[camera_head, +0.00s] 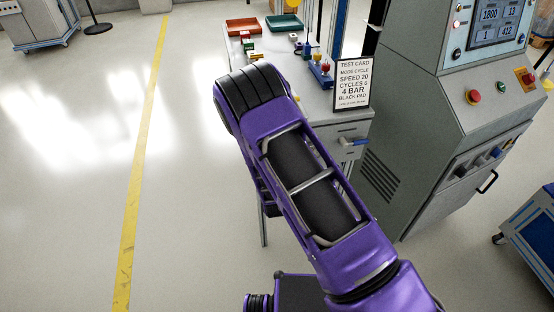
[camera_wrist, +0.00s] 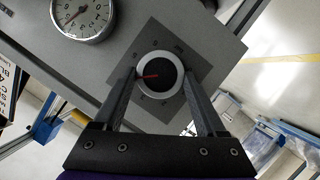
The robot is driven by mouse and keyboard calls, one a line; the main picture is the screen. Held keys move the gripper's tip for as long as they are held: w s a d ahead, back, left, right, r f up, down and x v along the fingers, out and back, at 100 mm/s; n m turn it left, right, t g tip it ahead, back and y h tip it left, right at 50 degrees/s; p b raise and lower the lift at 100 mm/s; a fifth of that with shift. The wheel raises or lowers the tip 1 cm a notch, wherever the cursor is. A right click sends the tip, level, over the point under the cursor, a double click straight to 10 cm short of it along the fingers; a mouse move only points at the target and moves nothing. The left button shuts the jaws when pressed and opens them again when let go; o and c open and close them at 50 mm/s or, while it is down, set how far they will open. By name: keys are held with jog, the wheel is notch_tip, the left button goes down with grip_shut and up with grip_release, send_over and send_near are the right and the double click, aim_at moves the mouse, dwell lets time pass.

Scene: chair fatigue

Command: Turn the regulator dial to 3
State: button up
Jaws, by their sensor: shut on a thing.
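The regulator dial (camera_wrist: 158,73) is in the wrist view, a round black knob with a pale ring and a red pointer line directed to the left of the picture. In the head view my purple arm hides both the gripper and the dial.
A round pressure gauge (camera_wrist: 84,16) is beside the dial plate on the grey housing. In the head view, a test card (camera_head: 352,83) reading "4 BAR" stands on the workbench (camera_head: 262,57). A grey control console (camera_head: 425,120) stands to the right. Open floor lies left.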

jog(key=shift+a+f+n+t+h, duration=0.15)
jog(key=shift+n+t+h, duration=0.55)
jog(key=shift+n, duration=1)
jog(key=shift+a+f+n+t+h, duration=0.15)
jog(key=shift+n+t+h, duration=0.55)
jog(key=shift+n, duration=1)
jog(key=o, duration=1.3)
jog(key=shift+s, duration=0.2)
jog(key=s, duration=0.5)
jog(key=s+a+p, duration=0.1)
jog(key=s, duration=0.5)
jog(key=s+r, duration=0.1)
jog(key=s, duration=0.5)
jog(key=shift+a+r, duration=0.1)
jog(key=shift+a, duration=0.25)
